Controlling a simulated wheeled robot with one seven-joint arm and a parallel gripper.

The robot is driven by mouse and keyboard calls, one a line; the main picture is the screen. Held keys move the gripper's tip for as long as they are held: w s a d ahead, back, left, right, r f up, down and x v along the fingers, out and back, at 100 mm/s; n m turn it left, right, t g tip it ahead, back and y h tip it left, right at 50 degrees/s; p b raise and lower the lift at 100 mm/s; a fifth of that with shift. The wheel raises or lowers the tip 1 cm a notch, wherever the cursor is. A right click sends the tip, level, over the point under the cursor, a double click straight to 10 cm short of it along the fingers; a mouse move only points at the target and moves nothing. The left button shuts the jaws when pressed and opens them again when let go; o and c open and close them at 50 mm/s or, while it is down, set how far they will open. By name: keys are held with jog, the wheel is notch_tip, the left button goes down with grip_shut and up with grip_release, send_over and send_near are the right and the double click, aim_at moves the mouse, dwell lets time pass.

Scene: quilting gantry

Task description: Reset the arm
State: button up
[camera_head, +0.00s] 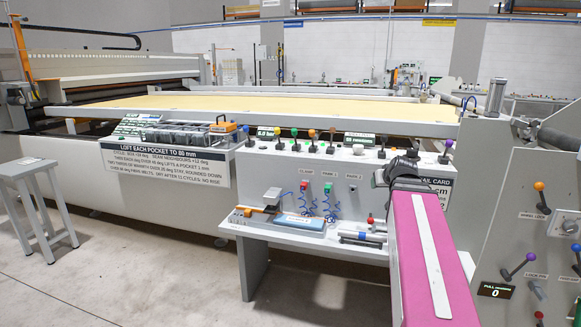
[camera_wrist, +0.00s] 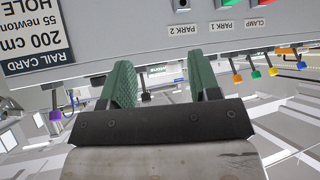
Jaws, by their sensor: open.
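My arm (camera_head: 430,250), pink with a white stripe, reaches forward from the lower right of the head view. Its dark wrist end is in front of the white gantry panel (camera_head: 345,195), beside the rail card (camera_head: 436,190). The gripper's fingers cannot be made out there. In the wrist view my gripper (camera_wrist: 159,66) shows two green fingers spread apart with nothing between them. The panel appears inverted in that view, with the PARK 2 label (camera_wrist: 185,29) and the rail card (camera_wrist: 35,38) near the fingers. I see no contact with the panel.
A small shelf (camera_head: 300,232) with a blue-and-grey device (camera_head: 290,222) stands left of my arm. Coloured knobbed levers (camera_head: 312,134) line the panel top. A lever panel (camera_head: 520,235) is close at right. A grey stool (camera_head: 38,180) stands left; the floor (camera_head: 140,270) between is clear.

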jog(key=s+a+f+g, duration=0.3)
jog(key=s+a+f, duration=0.1)
jog(key=f, duration=0.7)
jog(key=s+a+f+g, duration=0.4)
jog(key=s+a+f, duration=0.1)
jog(key=f, duration=0.6)
jog(key=s+a+f+g, duration=0.3)
jog(key=s+a+f, duration=0.2)
jog(key=f, duration=0.6)
jog(key=shift+s, duration=0.7)
jog(key=shift+a, duration=0.1)
